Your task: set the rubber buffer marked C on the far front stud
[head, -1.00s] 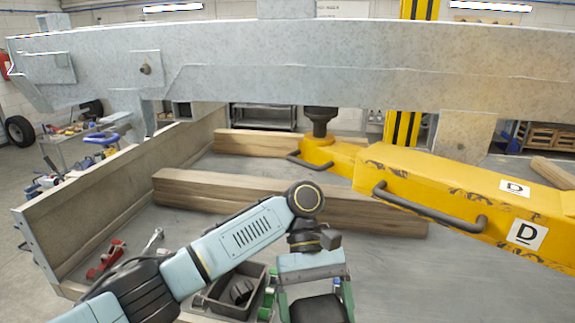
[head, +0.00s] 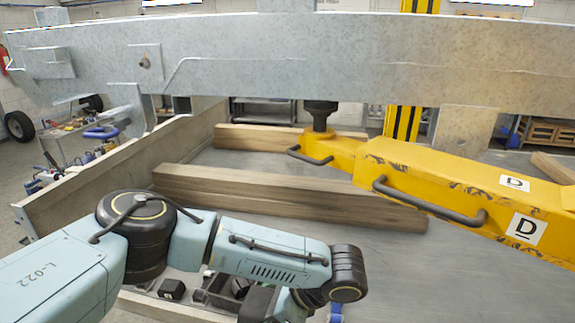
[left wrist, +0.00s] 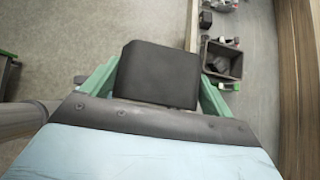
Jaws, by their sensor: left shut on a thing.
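In the left wrist view my left gripper (left wrist: 157,58), with green fingers, is shut on a black block (left wrist: 155,78). The block looks like the rubber buffer; no letter shows on its visible side. In the head view my left arm covers the lower left, and the gripper is mostly hidden at the bottom edge. The galvanised trailer frame (head: 300,60) crosses the top, well beyond the arm. A short round stub (head: 145,62) sticks out of its left part; I cannot tell whether it is the far front stud. My right gripper is out of view.
A yellow beam (head: 440,190) marked D, with black handles, stands at right, its dark post (head: 320,112) reaching the frame's underside. Timber beams (head: 290,195) lie behind my arm. A low board wall (head: 90,190) runs along the left. A grey bin (left wrist: 236,62) holds dark pieces.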

